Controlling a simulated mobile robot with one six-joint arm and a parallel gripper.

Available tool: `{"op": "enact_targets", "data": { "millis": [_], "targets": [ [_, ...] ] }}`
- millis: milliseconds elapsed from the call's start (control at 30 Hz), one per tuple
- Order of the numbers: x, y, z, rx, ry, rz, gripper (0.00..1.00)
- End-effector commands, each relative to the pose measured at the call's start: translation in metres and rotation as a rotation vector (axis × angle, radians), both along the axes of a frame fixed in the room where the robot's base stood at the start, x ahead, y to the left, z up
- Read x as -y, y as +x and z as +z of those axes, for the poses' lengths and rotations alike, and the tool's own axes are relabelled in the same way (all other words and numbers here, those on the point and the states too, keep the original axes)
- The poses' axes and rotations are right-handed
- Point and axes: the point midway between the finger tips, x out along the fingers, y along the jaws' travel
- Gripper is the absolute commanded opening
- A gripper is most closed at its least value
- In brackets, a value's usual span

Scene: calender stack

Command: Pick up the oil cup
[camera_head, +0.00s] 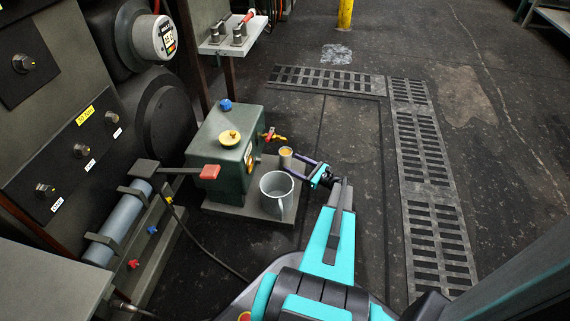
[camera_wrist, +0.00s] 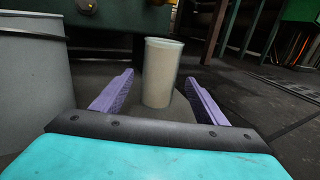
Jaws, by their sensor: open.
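The oil cup looks to be the small beige cup (camera_head: 286,157) with a yellowish top, standing upright at the right edge of the grey plate, below the brass tap. In the wrist view the cup (camera_wrist: 160,73) stands between the two purple fingers, slightly beyond their tips, with a visible gap on both sides. My gripper (camera_head: 314,170) is open and low, just to the right of the cup; it also shows in the wrist view (camera_wrist: 156,88). A larger grey metal mug (camera_head: 277,192) stands in front of the cup and fills the left of the wrist view (camera_wrist: 30,85).
The green box (camera_head: 222,150) with a yellow knob and a red-ended lever (camera_head: 209,172) stands left of the cup. A brass tap (camera_head: 272,136) juts out behind the cup. The grey plate (camera_head: 240,210) bears these things. Open floor lies to the right, with metal grating (camera_head: 425,170).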

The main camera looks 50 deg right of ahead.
Motion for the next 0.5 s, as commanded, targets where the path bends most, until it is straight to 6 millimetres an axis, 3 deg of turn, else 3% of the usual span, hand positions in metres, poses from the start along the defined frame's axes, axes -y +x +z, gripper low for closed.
{"op": "enact_targets", "data": {
  "millis": [500],
  "targets": [
    [-0.0029, 0.0091, -0.0016, -0.001, 0.0, 0.002, 0.67]
  ]
}}
